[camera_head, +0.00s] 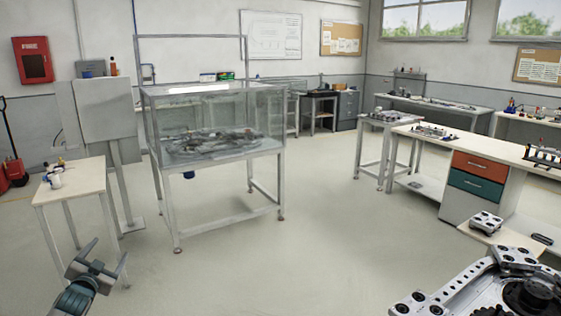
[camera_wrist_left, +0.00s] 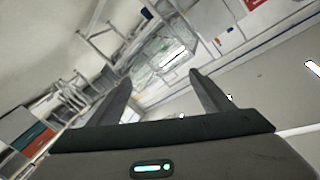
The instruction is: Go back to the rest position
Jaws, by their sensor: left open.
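My left gripper (camera_head: 97,259) is at the lower left of the head view, in front of the small wooden-topped table. Its two fingers are apart, with nothing between them. In the left wrist view its fingers (camera_wrist_left: 160,95) are also spread and empty, and the room beyond appears tilted. My right gripper is not seen in either view. A metal ring-shaped assembly with dark gears (camera_head: 490,290) fills the lower right corner of the head view. The glass-walled case (camera_head: 215,120) on a metal frame stands ahead, with a flat metallic mechanism (camera_head: 215,142) inside.
The small table (camera_head: 75,180) at left carries a few small items. A workbench (camera_head: 490,150) with red and teal drawers (camera_head: 478,178) stands at right, beside a smaller table (camera_head: 385,122). A red wall cabinet (camera_head: 33,60) hangs at left. The floor in the middle (camera_head: 310,220) is clear.

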